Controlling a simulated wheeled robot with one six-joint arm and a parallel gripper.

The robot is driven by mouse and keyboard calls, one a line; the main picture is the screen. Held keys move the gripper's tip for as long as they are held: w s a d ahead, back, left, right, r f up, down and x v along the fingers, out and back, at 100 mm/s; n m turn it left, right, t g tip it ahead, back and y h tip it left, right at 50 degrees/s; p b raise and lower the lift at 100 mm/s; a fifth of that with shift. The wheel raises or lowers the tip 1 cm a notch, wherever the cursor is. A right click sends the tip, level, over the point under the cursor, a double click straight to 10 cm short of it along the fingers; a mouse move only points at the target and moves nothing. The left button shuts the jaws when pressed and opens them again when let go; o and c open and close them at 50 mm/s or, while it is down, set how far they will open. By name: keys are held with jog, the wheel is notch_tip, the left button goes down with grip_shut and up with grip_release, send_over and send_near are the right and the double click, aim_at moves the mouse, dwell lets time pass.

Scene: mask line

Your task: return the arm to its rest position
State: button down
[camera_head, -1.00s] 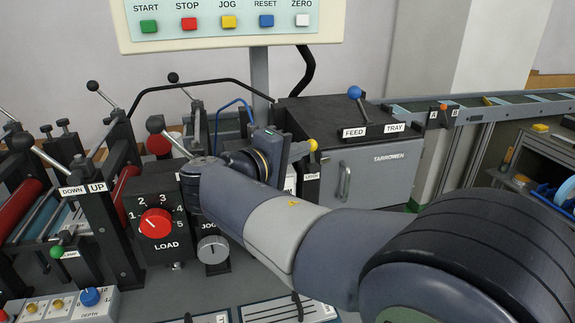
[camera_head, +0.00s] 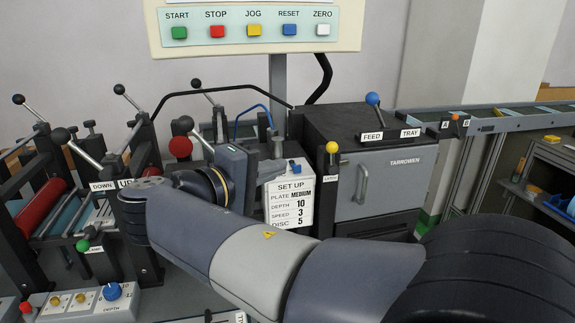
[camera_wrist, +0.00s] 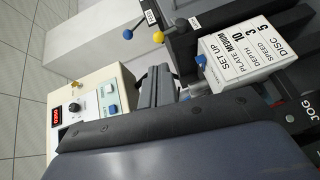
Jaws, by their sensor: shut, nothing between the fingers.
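My arm (camera_head: 250,255) reaches from the lower right across the front of the machine line. In the wrist view, my gripper (camera_wrist: 157,82) shows between the set-up card (camera_wrist: 235,48) and a beige control box. Exact contact or clearance around the fingertips cannot be told.
The TARROWEN cabinet (camera_head: 365,165) has a blue-knobbed lever (camera_head: 373,99) and a yellow-knobbed lever (camera_head: 332,147). The roller unit (camera_head: 60,210) stands left. A button panel (camera_head: 254,28) hangs above. A conveyor (camera_head: 500,118) runs right. The beige control box (camera_wrist: 88,107) shows in the wrist view.

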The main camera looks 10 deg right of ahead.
jog(key=shift+s+a, duration=0.25)
jog(key=shift+a, duration=0.1)
jog(key=shift+w+d, duration=0.1)
jog(key=shift+d, duration=0.05)
jog(key=p, duration=0.1)
send_near(328, 149)
jog(key=x, duration=0.5)
dwell(0.3)
